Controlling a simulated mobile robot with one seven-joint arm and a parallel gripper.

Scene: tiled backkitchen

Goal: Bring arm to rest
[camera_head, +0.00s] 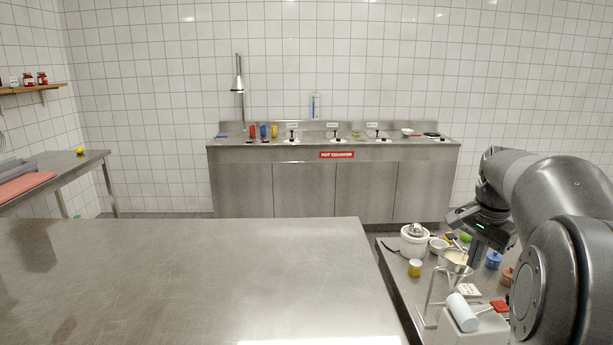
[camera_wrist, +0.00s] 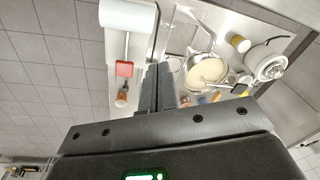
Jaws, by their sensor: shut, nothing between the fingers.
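My arm is bent on the right side of the head view. My gripper (camera_head: 477,256) points down over the side table at the right, close to a metal bowl (camera_head: 456,262) with pale contents. In the wrist view my gripper (camera_wrist: 160,72) has its two fingers together with nothing between them. The bowl (camera_wrist: 208,72) shows to the right of the fingers there. From these views I cannot tell how high the fingertips are above the table.
The side table (camera_head: 399,291) holds a white rice cooker (camera_head: 414,239), a yellow-labelled jar (camera_head: 415,267), a blue pot (camera_head: 493,260) and a paper roll (camera_head: 462,312). The large steel table (camera_head: 190,285) is bare.

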